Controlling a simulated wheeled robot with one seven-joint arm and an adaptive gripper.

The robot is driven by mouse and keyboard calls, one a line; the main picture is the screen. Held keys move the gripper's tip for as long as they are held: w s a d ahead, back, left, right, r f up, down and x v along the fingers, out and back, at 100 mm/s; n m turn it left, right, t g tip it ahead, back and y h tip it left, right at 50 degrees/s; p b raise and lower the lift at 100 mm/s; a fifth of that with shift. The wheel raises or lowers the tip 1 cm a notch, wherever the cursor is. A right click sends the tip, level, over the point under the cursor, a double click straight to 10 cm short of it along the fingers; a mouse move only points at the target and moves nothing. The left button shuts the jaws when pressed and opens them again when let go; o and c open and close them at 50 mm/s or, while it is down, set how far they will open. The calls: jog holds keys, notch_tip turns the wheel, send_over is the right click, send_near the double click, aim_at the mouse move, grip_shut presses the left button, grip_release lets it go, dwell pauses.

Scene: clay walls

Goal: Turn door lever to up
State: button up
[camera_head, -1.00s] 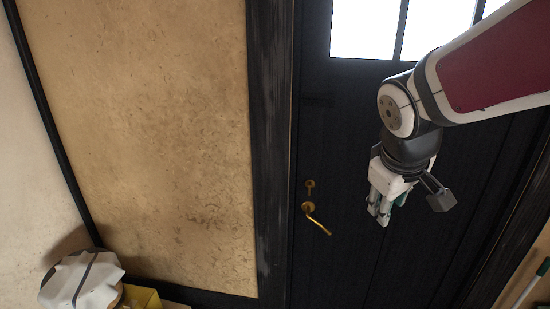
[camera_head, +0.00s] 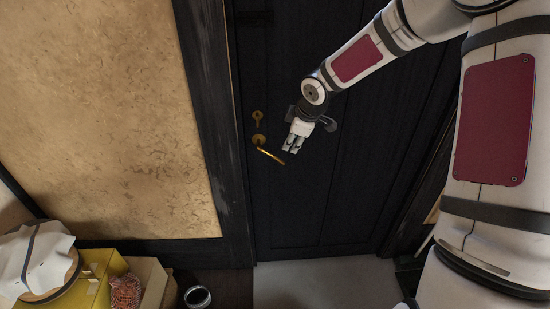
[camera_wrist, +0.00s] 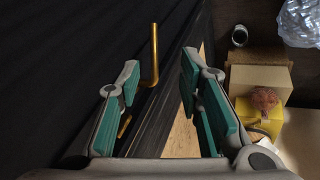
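The brass door lever (camera_head: 270,154) is on the left side of the dark door (camera_head: 310,200) in the head view. Its handle slants down to the right from its round plate. My gripper (camera_head: 290,149) is just right of the handle's free end. In the wrist view my gripper (camera_wrist: 160,75) is open, with green-padded fingers apart. The lever (camera_wrist: 154,55) shows as a bent brass rod between and beyond the fingertips. Nothing is held. I cannot tell whether a finger touches the lever.
A brass keyhole plate (camera_head: 257,116) sits above the lever. The dark door frame (camera_head: 215,120) and clay wall (camera_head: 100,110) are to the left. A yellow box (camera_head: 95,288), a cardboard box (camera_head: 150,280) and a metal can (camera_head: 198,296) stand on the floor at lower left.

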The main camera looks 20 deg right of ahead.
aim_at(277, 158)
jog(key=shift+n+y, duration=0.4)
jog(key=shift+y, duration=0.1)
jog(key=x, duration=0.6)
jog(key=w+b+x, duration=0.1)
jog(key=x, duration=1)
jog(key=shift+w+d+r+b, duration=0.1)
jog(key=shift+w+d+b, duration=0.05)
jog(key=shift+w+b, duration=0.25)
grip_shut()
